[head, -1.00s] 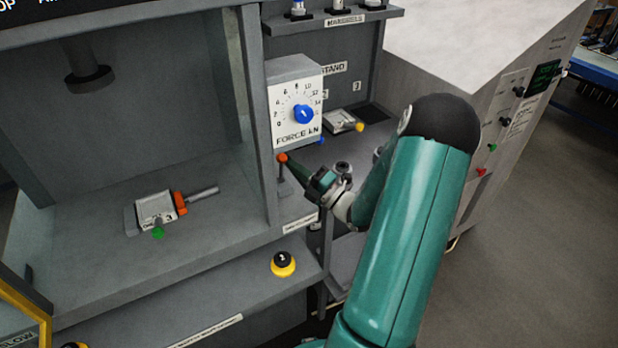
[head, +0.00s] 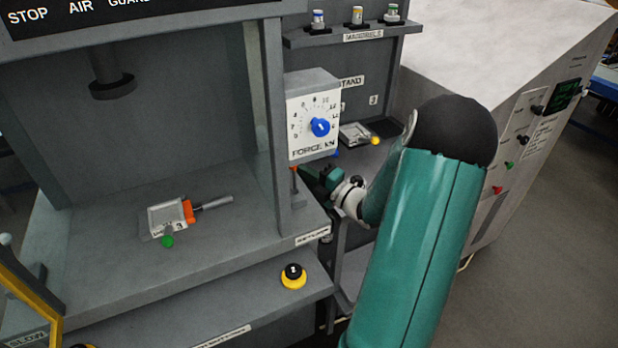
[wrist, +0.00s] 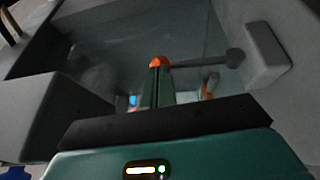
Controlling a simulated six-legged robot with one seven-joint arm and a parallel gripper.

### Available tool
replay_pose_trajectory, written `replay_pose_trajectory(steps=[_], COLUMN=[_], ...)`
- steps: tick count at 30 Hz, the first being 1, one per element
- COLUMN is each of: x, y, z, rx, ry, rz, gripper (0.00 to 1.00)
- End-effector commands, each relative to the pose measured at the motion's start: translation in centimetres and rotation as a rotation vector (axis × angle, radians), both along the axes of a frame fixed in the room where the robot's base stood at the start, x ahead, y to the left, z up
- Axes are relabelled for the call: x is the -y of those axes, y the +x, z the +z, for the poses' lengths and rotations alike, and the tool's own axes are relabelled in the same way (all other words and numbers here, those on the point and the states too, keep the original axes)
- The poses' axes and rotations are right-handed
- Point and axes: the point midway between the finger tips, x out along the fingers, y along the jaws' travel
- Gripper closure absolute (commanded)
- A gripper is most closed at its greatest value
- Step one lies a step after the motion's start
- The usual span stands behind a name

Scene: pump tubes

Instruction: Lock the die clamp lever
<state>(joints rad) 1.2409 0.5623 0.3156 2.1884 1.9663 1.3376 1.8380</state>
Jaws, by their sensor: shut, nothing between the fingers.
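The lever with an orange-red ball end (head: 294,170) stands by the press's right pillar, under the force dial box; in the head view my gripper partly hides it. In the wrist view its orange ball (wrist: 159,62) is at the tips of my fingers, and a grey rod runs right from it to a grey block (wrist: 266,55). My gripper (head: 308,172) is shut with nothing between its fingers, tips close to or touching the ball; I cannot tell which. The fingers show in the wrist view (wrist: 157,85). A grey die (head: 163,218) with an orange part and green knob lies on the press bed.
The force box (head: 314,115) with a blue dial hangs just above my gripper. The press pillar (head: 283,130) stands left of it. A shelf behind holds another die with a yellow knob (head: 375,140). A yellow-black button (head: 293,275) sits on the lower front ledge.

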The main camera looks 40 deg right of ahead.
Motion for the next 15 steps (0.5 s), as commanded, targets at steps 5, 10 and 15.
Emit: replay_pose_trajectory(steps=[5, 10, 15], x=[0.4, 0.8, 1.1], y=[1.5, 2.9, 4.0], z=[0.7, 0.9, 0.8], rx=[-0.146, -0.287, -0.307], ry=[0.036, 0.078, 0.090], rz=[0.001, 0.001, 0.002], gripper=[1.00, 1.00, 1.00])
